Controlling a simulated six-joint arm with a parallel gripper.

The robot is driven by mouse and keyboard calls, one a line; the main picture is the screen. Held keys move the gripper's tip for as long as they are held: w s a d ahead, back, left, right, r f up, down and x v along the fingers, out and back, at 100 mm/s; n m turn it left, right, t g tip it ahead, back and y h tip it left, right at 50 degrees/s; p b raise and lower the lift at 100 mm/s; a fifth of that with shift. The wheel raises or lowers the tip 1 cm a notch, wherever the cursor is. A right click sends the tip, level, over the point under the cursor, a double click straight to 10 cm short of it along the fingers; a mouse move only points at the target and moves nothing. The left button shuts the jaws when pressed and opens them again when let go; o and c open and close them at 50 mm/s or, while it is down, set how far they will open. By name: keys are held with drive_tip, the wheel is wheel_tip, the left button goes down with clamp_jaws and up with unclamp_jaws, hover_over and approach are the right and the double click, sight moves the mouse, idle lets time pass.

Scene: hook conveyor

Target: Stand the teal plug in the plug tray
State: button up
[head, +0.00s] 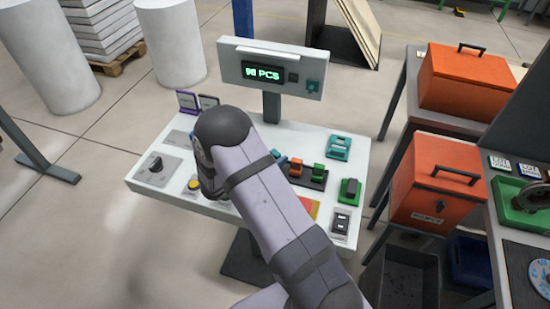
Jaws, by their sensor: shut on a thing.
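The dark plug tray (315,184) lies on the white console top, right of my arm. An orange plug (296,165) and a green plug (319,172) stand in it. A small teal-blue piece (281,161) shows at the tray's left end, right at the edge of my arm; it may be the teal plug, but I cannot tell whether it stands in the tray or is held. My arm crosses the console and covers the tray's left part. My gripper's fingers are hidden behind the arm.
A display post (271,72) reading PCS stands behind the console (150,130). A teal block (338,147), a green block (348,191) and a switch plate (341,223) lie around the tray. A knob (155,164) and yellow button (194,184) are at left. Orange toolboxes (435,180) stand right.

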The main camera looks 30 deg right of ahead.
drive_tip(key=shift+f, duration=0.4)
drive_tip(key=shift+f, duration=0.15)
drive_tip(key=o, duration=1.1)
